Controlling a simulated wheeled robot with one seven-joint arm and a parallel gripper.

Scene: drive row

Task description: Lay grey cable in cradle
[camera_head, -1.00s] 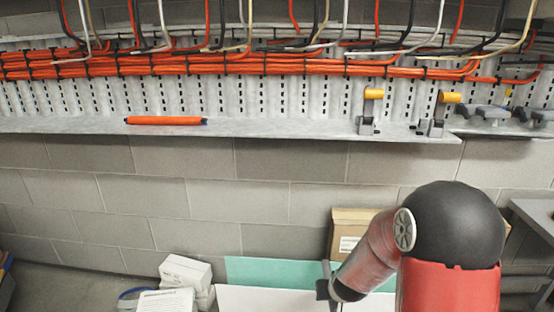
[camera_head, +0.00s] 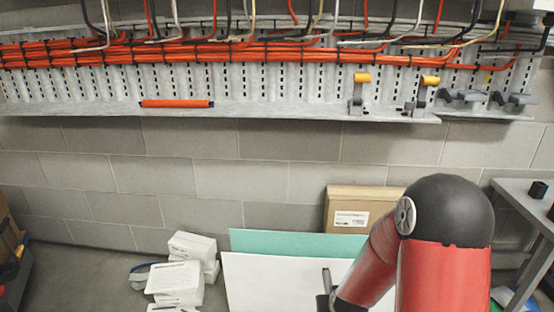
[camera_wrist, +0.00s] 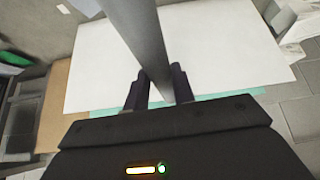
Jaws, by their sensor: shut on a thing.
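A long smooth grey cable (camera_wrist: 143,36) runs from the top of the wrist view down between the two dark fingers of my gripper (camera_wrist: 158,88), which is shut on it. In the head view my gripper (camera_head: 325,301) is low, in front of the white board, and a short grey length of the cable (camera_head: 327,279) stands up from it. Two grey holders with yellow tops stand on the wall ledge, a left one (camera_head: 357,101) and a right one (camera_head: 420,103). Dark grey curved holders (camera_head: 462,96) sit farther right. I cannot tell which of these is the cradle.
Orange cable bundles (camera_head: 200,56) run along the perforated wall tray, with an orange rod (camera_head: 177,104) on its ledge (camera_head: 260,109). Below stand a cardboard box (camera_head: 352,204), white board (camera_head: 270,283), green board (camera_head: 290,243) and white boxes (camera_head: 180,277). A grey table (camera_head: 525,196) is at right.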

